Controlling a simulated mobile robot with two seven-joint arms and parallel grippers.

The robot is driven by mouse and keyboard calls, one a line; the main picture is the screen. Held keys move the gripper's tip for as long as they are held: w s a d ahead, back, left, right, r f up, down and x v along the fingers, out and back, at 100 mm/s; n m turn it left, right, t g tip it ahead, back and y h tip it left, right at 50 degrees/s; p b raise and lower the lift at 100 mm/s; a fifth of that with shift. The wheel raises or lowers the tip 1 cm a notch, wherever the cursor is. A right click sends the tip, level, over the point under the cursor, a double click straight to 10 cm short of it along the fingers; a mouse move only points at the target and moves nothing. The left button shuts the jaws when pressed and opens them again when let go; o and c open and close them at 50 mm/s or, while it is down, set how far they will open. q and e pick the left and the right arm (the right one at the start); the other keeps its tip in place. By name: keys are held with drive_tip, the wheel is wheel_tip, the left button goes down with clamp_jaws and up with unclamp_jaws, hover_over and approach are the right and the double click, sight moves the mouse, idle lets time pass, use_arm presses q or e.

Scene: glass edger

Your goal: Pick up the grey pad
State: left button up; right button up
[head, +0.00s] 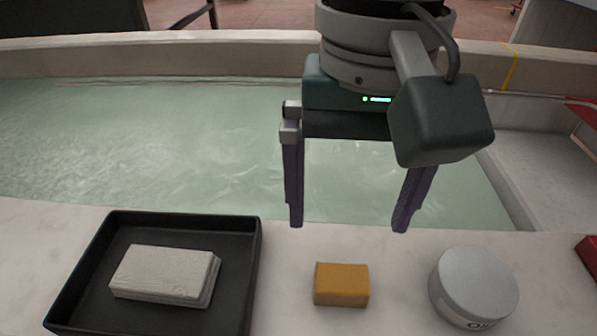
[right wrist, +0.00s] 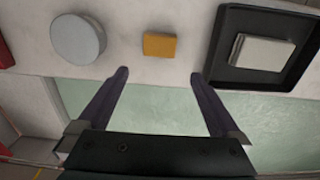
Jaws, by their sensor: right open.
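The grey pad (head: 165,275) is a pale, flat block lying in a black tray (head: 252,262) at the lower left of the head view. The pad also shows in the right wrist view (right wrist: 262,52), inside the tray at the upper right. My right gripper (head: 347,228) is open and empty. It hangs with its purple fingers pointing down, to the right of the tray and behind an orange block. In the right wrist view its fingertips (right wrist: 160,76) are wide apart with nothing between them. My left gripper is in neither view.
An orange block (head: 341,285) stands on the pale ledge right of the tray. A round grey tin (head: 473,287) stands further right, and part of a red object (head: 590,256) shows at the right edge. Behind the ledge is a long basin of greenish water (head: 130,140).

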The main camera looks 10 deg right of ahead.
sight(342, 267)
drive_tip(key=f, duration=0.3)
drive_tip(key=f+b, duration=0.1)
drive_tip(key=f, duration=0.4)
drive_tip(key=shift+s+d+f+b, duration=0.1)
drive_tip(key=shift+s+f+b, duration=0.2)
drive_tip(key=shift+b, duration=0.1)
